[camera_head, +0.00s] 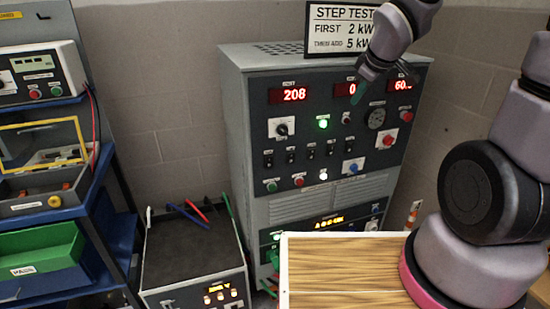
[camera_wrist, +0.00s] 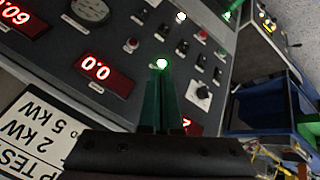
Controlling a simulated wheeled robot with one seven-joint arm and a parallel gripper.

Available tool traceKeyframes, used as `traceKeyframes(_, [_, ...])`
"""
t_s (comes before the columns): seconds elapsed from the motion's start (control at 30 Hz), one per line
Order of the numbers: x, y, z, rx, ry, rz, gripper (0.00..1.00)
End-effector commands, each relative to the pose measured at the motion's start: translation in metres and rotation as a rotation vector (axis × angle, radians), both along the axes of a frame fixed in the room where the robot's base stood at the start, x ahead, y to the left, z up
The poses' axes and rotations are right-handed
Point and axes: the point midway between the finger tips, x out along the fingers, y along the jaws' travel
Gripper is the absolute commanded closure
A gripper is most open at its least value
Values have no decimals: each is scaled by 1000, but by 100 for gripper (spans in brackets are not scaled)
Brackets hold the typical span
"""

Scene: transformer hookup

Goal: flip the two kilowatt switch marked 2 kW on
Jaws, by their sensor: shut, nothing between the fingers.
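A row of small black toggle switches (camera_head: 312,154) runs across the dark front panel of the grey cabinet (camera_head: 258,110). The row also shows in the wrist view (camera_wrist: 182,47). Their labels are too small to read, so I cannot tell which is the 2 kW switch or how each is set. My gripper (camera_head: 355,97) is in front of the panel's upper part, near the middle red display, above the switch row. In the wrist view its green fingers (camera_wrist: 163,90) are shut and empty, with their tips overlapping the view of a lit green lamp (camera_wrist: 162,63).
A sign (camera_head: 340,30) on the cabinet reads first 2 kW, then 5 kW. Red displays (camera_head: 294,95), a dial knob (camera_head: 281,128) and coloured buttons (camera_head: 299,181) surround the switches. A wooden-topped surface (camera_head: 345,270) stands in front; a blue shelf (camera_head: 95,190) is at left.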

Motion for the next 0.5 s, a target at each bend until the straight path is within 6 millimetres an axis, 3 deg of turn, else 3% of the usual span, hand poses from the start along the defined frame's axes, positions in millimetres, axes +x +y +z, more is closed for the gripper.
traceKeyframes(0.03, [4,12,-19,-25,9,88,100])
traceKeyframes(0.13, [9,40,-49,-60,2,280,100])
traceKeyframes(0.3, [2,89,-98,-68,-21,589,100])
traceKeyframes(0.5, [-17,133,-133,-30,-55,841,100])
